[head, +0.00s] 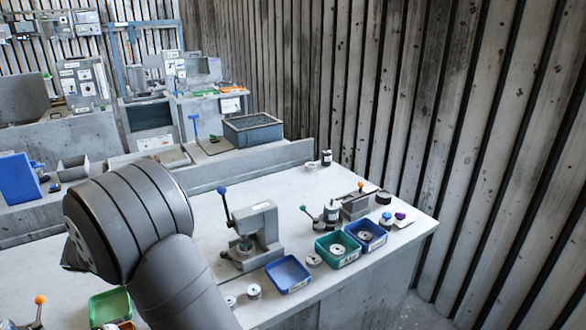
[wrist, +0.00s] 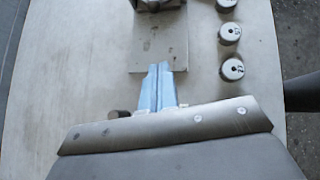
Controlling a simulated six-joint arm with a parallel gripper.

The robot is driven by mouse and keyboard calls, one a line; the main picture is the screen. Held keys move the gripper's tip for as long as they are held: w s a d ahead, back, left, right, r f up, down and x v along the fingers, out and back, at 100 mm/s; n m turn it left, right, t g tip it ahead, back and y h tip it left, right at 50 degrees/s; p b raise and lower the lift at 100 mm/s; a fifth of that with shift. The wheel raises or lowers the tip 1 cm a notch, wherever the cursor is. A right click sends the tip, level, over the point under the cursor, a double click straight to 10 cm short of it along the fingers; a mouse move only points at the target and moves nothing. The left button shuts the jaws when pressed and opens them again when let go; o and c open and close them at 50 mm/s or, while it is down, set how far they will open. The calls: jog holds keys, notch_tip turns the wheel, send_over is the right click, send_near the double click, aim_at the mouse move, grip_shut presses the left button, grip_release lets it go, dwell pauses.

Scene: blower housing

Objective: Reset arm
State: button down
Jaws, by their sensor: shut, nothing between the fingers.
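My gripper (wrist: 158,75) shows in the wrist view as two light-blue fingers side by side, shut with nothing between them. The fingers point toward a grey base plate (wrist: 160,52) on the pale table. I cannot tell their height above it. In the head view my large dark arm link fills the lower left, and the gripper itself is not visible there.
A grey press with a blue-knobbed lever (head: 252,232) stands mid-table. Blue (head: 288,274) and green (head: 338,248) bins sit near the front edge. Round metal parts (wrist: 232,69) line the right side in the wrist view. The table's back middle is clear.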

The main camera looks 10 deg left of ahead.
jog(key=shift+f, duration=0.1)
jog(key=x, duration=1)
jog(key=shift+d, duration=0.1)
jog(key=shift+w+d+r, duration=0.25)
jog(key=shift+w+d, duration=0.4)
jog(key=shift+w, duration=0.25)
jog(key=shift+w+d+r, duration=0.15)
jog(key=shift+w+d, duration=0.2)
jog(key=shift+w, duration=0.2)
jog(key=c, duration=2.1)
grip_release()
